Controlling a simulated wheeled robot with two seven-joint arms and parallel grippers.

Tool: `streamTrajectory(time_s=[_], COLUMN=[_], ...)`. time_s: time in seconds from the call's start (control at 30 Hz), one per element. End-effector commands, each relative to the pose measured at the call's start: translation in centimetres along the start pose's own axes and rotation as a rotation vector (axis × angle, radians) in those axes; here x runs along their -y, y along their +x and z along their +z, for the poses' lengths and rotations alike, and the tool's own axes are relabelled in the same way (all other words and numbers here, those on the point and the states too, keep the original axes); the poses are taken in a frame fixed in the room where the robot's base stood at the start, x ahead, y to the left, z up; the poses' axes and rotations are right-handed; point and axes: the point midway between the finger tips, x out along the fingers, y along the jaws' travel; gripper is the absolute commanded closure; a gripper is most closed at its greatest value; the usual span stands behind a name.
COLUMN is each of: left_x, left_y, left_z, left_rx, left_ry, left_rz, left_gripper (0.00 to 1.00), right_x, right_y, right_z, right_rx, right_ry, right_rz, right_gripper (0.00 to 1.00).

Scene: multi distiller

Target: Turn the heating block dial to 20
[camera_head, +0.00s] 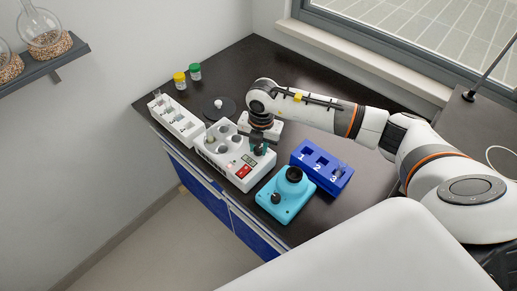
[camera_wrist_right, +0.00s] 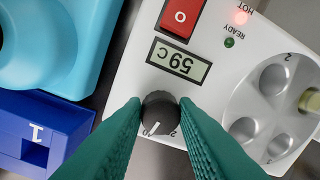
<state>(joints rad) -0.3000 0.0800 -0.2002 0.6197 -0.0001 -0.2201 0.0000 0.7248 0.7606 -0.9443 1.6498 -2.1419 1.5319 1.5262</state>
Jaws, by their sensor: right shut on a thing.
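The white heating block (camera_head: 213,160) stands on the dark bench with a round well plate, a red switch and a small display. In the right wrist view the block (camera_wrist_right: 135,75) fills the upper right, seen upside down. Its dark grey dial (camera_wrist_right: 160,112) has a white pointer line aimed to the lower left of the picture. Scale numbers beside it are partly hidden by the fingers. My right gripper (camera_wrist_right: 161,105) has its green fingers closed on the dial's sides; in the head view it (camera_head: 259,149) is above the block's corner. My left gripper is not in view.
A turquoise device (camera_head: 284,196) and a blue numbered rack (camera_head: 324,167) stand close to the block's right. A white rack (camera_head: 177,120) is at its left. The display (camera_wrist_right: 179,60) is lit, and the HOT lamp (camera_wrist_right: 240,17) glows red.

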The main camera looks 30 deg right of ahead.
Motion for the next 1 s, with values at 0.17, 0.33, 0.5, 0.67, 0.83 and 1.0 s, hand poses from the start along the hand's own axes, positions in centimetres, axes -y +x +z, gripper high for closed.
streamTrajectory(time_s=[0.17, 0.33, 0.5, 0.67, 0.83, 1.0], left_x=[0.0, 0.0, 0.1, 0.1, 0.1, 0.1], left_y=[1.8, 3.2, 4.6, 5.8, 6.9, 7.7], left_z=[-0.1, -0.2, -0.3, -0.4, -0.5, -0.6], left_rx=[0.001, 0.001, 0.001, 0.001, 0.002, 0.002], left_ry=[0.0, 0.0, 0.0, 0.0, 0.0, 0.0], left_rz=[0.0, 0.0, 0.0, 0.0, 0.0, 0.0], left_gripper=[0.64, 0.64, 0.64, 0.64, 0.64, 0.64], right_x=[0.0, 0.0, 0.0, 0.0, 0.0, 0.0], right_y=[0.3, 0.3, 0.3, 0.3, 0.2, 0.2], right_z=[-0.1, -0.1, -0.2, -0.2, -0.2, -0.2], right_rx=[0.006, 0.014, 0.022, 0.03, 0.037, 0.043], right_ry=[-0.167, -0.328, -0.489, -0.633, -0.769, -0.873], right_rz=[-0.002, -0.003, -0.002, -0.002, -0.002, -0.001], right_gripper=[0.96, 0.96, 0.96, 0.96, 0.96, 0.96])
